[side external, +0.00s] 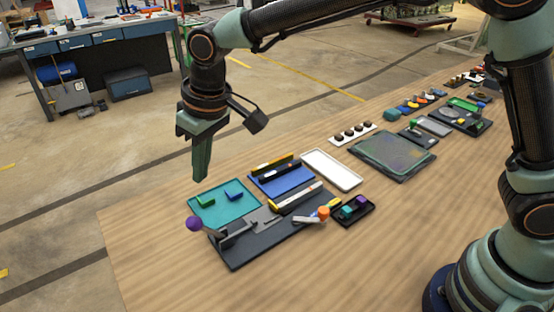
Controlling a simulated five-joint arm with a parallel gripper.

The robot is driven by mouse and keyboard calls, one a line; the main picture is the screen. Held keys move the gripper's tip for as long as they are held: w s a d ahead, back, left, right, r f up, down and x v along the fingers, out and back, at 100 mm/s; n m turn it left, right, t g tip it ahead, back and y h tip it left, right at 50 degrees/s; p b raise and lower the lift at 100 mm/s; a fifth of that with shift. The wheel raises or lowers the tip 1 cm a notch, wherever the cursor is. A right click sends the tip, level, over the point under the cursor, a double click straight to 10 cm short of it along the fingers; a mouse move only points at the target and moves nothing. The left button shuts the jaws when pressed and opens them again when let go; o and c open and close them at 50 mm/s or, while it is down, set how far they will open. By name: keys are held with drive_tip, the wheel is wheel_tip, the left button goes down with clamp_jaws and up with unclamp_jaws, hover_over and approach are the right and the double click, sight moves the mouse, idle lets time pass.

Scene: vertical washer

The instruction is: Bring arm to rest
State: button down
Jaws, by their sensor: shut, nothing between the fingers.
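My gripper (201,176) hangs from the arm at the upper left of the view and points down. Its fingers are together and nothing is between them. It is in the air, over or near the far left edge of the wooden table (150,265); its exact height is hard to tell. In the picture it lies just above a teal tray (222,216) that carries a small green block (206,202) and a small blue block (234,194). I see no contact with anything.
More items line the table to the upper right. The front left of the table is bare.

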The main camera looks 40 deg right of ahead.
drive_tip(key=s+d+r+m+t, duration=0.1)
drive_tip(key=d+r, duration=0.2)
drive_tip(key=d, duration=0.3)
drive_tip(key=s+d+r+m, duration=0.1)
drive_tip(key=d+r, duration=0.2)
drive_tip(key=d, duration=0.2)
drive_tip(key=s+d+m+t, duration=0.1)
drive_tip(key=s+d, duration=0.5)
drive_tip(key=d, duration=0.3)
drive_tip(key=s+d+m+t+h, duration=0.1)
drive_tip(key=s+d+m, duration=0.1)
drive_tip(key=s+d, duration=0.4)
drive_tip(key=d, duration=0.2)
drive_tip(key=shift+d+f+h, duration=0.15)
drive_tip(key=shift+d+h, duration=0.15)
drive_tip(key=shift+d, duration=0.05)
